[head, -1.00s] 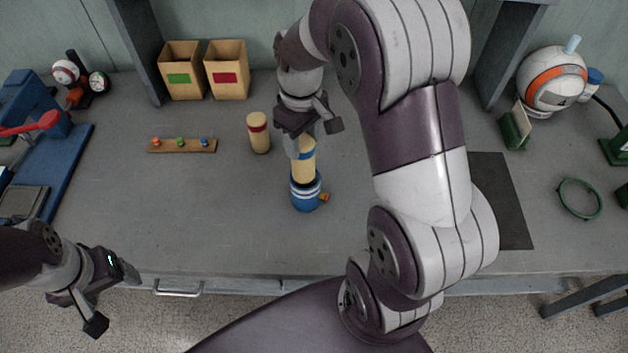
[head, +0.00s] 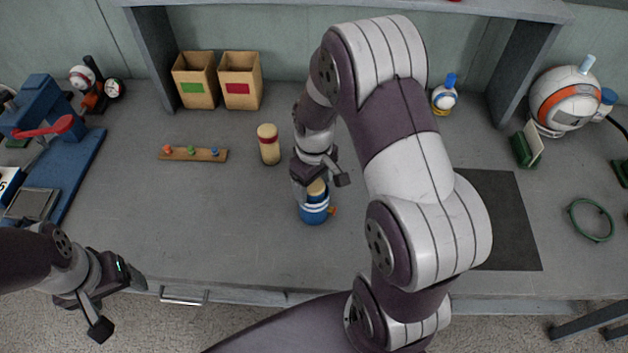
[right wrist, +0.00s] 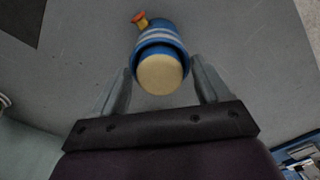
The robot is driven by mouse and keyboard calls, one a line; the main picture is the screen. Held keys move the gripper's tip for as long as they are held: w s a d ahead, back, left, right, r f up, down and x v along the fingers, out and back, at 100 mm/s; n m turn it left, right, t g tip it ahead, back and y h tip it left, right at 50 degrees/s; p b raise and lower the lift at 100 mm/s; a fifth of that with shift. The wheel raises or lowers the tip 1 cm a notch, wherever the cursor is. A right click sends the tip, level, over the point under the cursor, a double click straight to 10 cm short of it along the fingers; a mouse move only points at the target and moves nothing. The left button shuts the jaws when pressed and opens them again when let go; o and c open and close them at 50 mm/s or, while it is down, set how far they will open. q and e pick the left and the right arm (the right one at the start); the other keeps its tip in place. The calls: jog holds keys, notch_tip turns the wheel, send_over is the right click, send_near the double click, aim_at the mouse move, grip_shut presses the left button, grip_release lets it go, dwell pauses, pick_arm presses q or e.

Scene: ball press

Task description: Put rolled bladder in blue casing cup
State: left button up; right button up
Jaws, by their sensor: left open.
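The blue casing cup (head: 314,212) with white stripes and an orange side fitting stands upright on the bench. The rolled bladder (head: 318,187), tan, sits down inside the cup with only its upper end showing; that round end also shows in the right wrist view (right wrist: 161,74). My right gripper (head: 319,184) is just above the cup. Its fingers (right wrist: 163,84) are spread on either side of the bladder end, with gaps, so it is open. My left gripper (head: 122,303) is open and empty off the bench's front left edge.
A second tan roll with a red band (head: 269,144) stands left of the cup. A wooden strip with coloured pegs (head: 193,154) lies further left. Two cardboard bins (head: 240,80) stand behind. A blue press (head: 62,150) is at left, a dark mat (head: 500,220) at right.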

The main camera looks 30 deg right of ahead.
notch_tip(320, 180, up, 12)
jog(key=s+a+f+m+t, duration=0.1)
jog(key=s+a+f+m, duration=0.2)
jog(key=s+a, duration=0.2)
jog(key=s, duration=0.3)
jog(key=shift+s+a+f, duration=0.15)
jog(key=shift+s, duration=0.25)
